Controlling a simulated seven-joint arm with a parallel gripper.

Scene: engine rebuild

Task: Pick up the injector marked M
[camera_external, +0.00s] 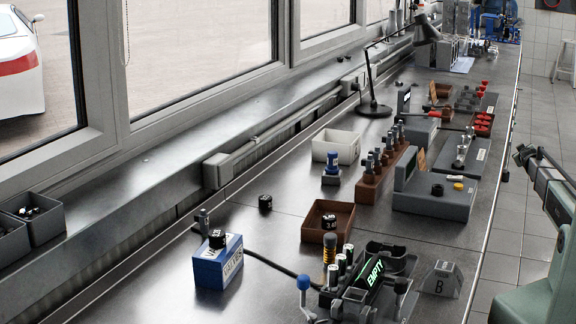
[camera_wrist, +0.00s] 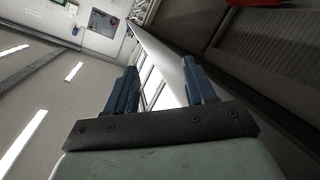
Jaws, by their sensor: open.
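Several dark, slim upright parts that look like injectors (camera_external: 377,158) stand in a brown stepped rack (camera_external: 370,188) mid-bench in the external view. No letter M is legible on any of them, so I cannot tell which one is marked M. That view shows walls, floor and bright strips, and no injector.
Near the rack are a white bin (camera_external: 336,146), a blue-capped part (camera_external: 332,164) and a grey case (camera_external: 432,200). In front are a brown tray (camera_external: 313,234), a blue valves box (camera_external: 208,268) and a fixture with a lit EMPTY sign (camera_external: 375,270). A lamp (camera_external: 370,80) stands behind.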

